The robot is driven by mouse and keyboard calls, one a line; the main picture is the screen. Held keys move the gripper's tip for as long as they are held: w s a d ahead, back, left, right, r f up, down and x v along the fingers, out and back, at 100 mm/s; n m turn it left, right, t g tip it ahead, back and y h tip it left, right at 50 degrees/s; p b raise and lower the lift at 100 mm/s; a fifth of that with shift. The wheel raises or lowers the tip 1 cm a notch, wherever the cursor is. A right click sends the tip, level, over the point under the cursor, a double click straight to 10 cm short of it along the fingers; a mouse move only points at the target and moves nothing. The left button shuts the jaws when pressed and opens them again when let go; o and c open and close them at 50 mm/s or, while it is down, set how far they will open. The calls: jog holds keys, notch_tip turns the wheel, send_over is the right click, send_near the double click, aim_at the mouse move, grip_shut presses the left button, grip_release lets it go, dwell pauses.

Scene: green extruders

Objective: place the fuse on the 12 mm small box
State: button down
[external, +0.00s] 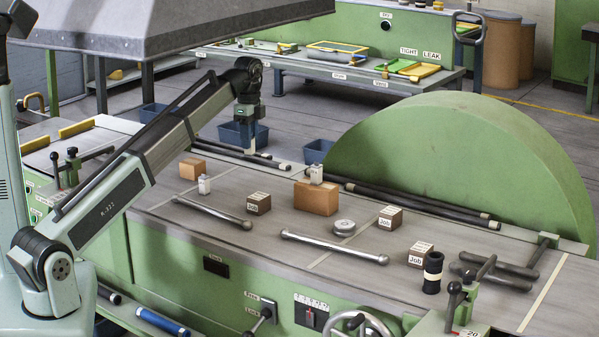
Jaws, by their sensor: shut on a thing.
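My gripper (248,130) points down, high over the far side of the green machine's grey top. A small whitish piece (204,185) stands at the left. Another pale piece (315,175) sits on a larger orange-brown box (316,198). I cannot tell whether either is a fuse.
A smaller orange-brown box (192,168) stands at the far left. A large green half-round housing (460,160) rises behind.

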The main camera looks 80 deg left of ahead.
jog(key=s+a+r+n, duration=0.2)
jog(key=s+a+r, duration=0.1)
jog(key=s+a, duration=0.75)
jog(key=r+m, duration=0.2)
jog(key=m, duration=0.2)
send_over(192, 161)
jog(key=shift+f, duration=5.15)
jog(key=shift+f, duration=0.15)
jog(key=c, duration=0.8)
grip_release()
notch_tip(192, 161, up, 12)
jog(key=shift+r, duration=0.2)
